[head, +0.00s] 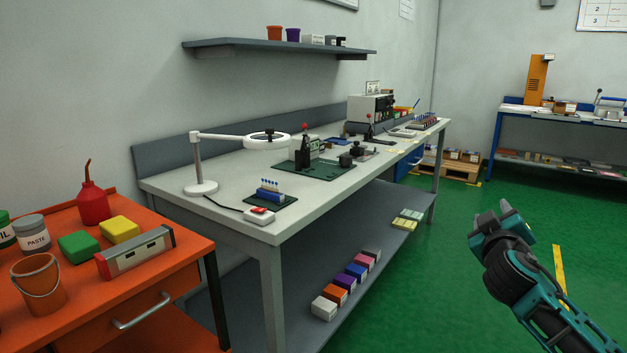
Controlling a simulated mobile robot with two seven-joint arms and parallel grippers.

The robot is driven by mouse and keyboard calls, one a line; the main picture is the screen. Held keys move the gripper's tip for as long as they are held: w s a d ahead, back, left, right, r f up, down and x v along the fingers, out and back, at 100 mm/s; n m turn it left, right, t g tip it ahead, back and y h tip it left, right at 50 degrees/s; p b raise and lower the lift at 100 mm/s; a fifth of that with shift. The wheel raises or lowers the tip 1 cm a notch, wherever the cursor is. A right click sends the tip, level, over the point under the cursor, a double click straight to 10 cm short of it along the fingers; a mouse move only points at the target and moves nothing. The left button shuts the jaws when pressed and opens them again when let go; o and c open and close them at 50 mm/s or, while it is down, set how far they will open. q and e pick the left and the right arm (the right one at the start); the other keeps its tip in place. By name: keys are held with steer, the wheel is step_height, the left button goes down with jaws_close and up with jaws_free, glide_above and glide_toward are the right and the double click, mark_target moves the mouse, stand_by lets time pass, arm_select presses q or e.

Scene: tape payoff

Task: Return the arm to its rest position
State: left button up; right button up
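One teal and black arm of mine comes in from the lower right. Its end, my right gripper (505,222), is raised over the green floor, to the right of the workbench and apart from it. The fingers are small and seen at an angle, so I cannot tell whether they are open or shut. I see no object clearly held in it. My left gripper and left arm are not in view.
A long grey workbench (222,211) holds a magnifier lamp (266,142) and devices. An orange cart (180,268) with a red oil can (92,203) stands at the lower left. A blue-framed bench (560,116) is at the back right. Green floor (455,195) between is clear.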

steer(key=s+a+f+n+g+y, duration=0.1)
steer(key=s+a+f+g+y, duration=0.3)
steer(key=f, duration=0.6)
steer(key=s+a+f+n+t+y, duration=0.1)
steer(key=s+f+n, duration=0.1)
steer(key=s+f, duration=0.65)
steer(key=s+a+f+g+y, duration=0.3)
steer(key=s+a+f, duration=0.1)
steer(key=s+f, duration=0.7)
steer(key=s+a+f+g+y, duration=0.1)
steer(key=s+a+f, duration=0.1)
steer(key=s, duration=0.7)
steer(key=w+a+r+m+t, duration=0.15)
steer(key=a+m, duration=0.25)
steer(key=a, duration=0.5)
arm_select(q)
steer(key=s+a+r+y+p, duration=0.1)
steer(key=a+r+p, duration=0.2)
steer(key=p, duration=0.6)
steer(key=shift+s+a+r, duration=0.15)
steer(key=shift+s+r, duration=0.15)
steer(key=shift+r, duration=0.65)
arm_select(e)
step_height(320, 180, up, 5)
steer(key=s+d, duration=0.1)
steer(key=d, duration=0.2)
steer(key=shift+s+r+m, duration=0.15)
steer(key=shift+s+m, duration=0.15)
steer(key=shift+m, duration=0.1)
steer(key=shift+g, duration=0.25)
